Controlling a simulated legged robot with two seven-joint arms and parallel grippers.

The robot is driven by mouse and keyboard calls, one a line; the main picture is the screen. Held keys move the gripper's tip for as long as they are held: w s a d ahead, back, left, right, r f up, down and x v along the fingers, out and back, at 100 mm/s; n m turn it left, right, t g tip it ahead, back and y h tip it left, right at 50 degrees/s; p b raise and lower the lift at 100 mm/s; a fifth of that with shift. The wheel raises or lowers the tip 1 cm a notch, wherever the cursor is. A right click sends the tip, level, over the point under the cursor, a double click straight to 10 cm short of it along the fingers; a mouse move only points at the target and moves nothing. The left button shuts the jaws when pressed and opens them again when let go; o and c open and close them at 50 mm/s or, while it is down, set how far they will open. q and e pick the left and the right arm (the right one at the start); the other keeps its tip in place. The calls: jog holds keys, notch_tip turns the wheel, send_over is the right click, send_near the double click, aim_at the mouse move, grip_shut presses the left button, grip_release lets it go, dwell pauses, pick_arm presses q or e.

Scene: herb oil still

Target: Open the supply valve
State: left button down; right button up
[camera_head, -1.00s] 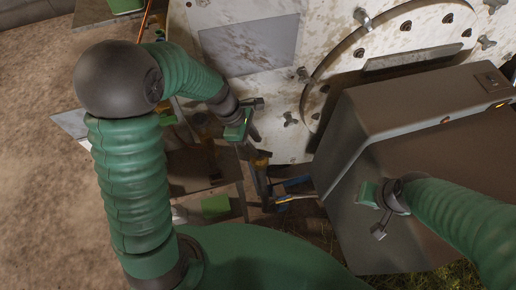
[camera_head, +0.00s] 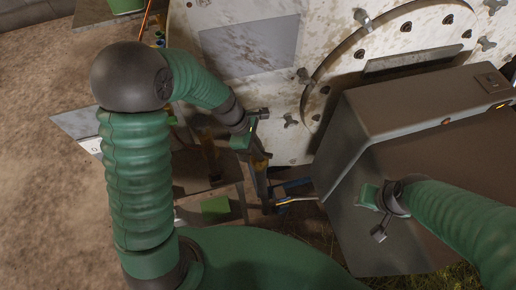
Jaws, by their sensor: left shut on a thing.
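My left gripper (camera_head: 254,127) is in front of the white panel's lower part, just above an upright pipe with a brass-coloured fitting (camera_head: 260,160). It is shut on a small part, apparently the supply valve's handle, which the fingers mostly hide. The valve body cannot be made out clearly, so I cannot tell how far it is turned. My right gripper (camera_head: 374,212) is in front of the grey box, away from the pipe.
The white panel (camera_head: 250,45) carries a round hatch with wing bolts. A large grey box (camera_head: 400,130) stands at the right. Blue and pale pieces (camera_head: 292,187) lie low between pipe and box. A green block (camera_head: 215,205) is below. Bare ground is at the left.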

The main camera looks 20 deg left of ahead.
pick_arm(q)
jog(key=shift+r, duration=0.1)
jog(key=m+p, duration=0.1)
jog(key=m+g+p, duration=0.1)
jog(key=m+p, duration=0.1)
jog(key=shift+w+r+p, duration=0.15)
jog(key=shift+r+p, duration=0.05)
jog(key=shift+p, duration=0.1)
jog(key=m+p, duration=0.1)
jog(key=m, duration=0.1)
jog(key=m+g+p, duration=0.1)
jog(key=m, duration=0.1)
jog(key=shift+w+f+g+y, duration=0.1)
jog(key=shift+w+g+y, duration=0.05)
jog(key=shift+g+y, duration=0.2)
jog(key=m+p, duration=0.1)
jog(key=m, duration=0.1)
jog(key=shift+m+g+y+p, duration=0.3)
jog(key=shift+g+y, duration=0.05)
jog(key=shift+w+d+f+m+g+y+p, duration=0.1)
jog(key=shift+m+g+y+p, duration=0.1)
jog(key=shift+m, duration=0.55)
jog(key=shift+w+m+g+y+p, duration=0.1)
jog(key=shift+m+y+p, duration=0.1)
jog(key=shift+m, duration=0.55)
jog(key=c, duration=1.5)
grip_release()
jog(key=shift+o, duration=0.2)
jog(key=shift+s, duration=0.1)
